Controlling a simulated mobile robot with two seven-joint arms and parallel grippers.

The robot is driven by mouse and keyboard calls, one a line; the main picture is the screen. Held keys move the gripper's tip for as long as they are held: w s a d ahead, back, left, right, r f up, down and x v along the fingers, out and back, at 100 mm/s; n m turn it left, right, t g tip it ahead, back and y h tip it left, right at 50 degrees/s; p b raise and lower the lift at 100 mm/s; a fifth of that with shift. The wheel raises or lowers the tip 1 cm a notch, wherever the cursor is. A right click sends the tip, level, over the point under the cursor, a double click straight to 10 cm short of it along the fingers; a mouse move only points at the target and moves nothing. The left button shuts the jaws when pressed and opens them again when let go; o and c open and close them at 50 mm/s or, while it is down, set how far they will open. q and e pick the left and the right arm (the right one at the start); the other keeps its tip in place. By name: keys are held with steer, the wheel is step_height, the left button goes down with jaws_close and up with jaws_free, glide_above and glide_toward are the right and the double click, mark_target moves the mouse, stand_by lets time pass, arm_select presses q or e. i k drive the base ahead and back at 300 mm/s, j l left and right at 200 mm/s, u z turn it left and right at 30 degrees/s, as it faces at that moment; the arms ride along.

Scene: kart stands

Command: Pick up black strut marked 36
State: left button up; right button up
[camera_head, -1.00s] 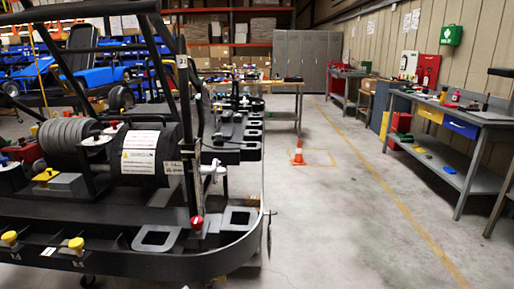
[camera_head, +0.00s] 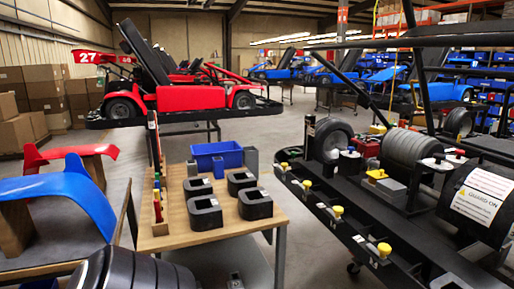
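I cannot make out a strut marked 36; no number 36 is legible. A slim black upright (camera_head: 308,142) with a small pale label near its top stands at the left end of the black kart stand (camera_head: 345,222). Its marking is too small to read. Thicker black bars (camera_head: 418,70) rise over the stand at the right, with no readable number on them. Neither of my grippers is in view.
A wooden table (camera_head: 172,240) holds black blocks (camera_head: 204,212) and a blue bin (camera_head: 216,154). Red and blue fairings (camera_head: 70,195) are at left, with black ribbed round objects (camera_head: 130,272) in front. A red kart (camera_head: 195,98) stands behind. Floor shows between table and stand.

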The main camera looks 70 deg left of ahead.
mark_target(150, 117)
steer(key=u, duration=2.9)
steer(key=z, duration=0.15)
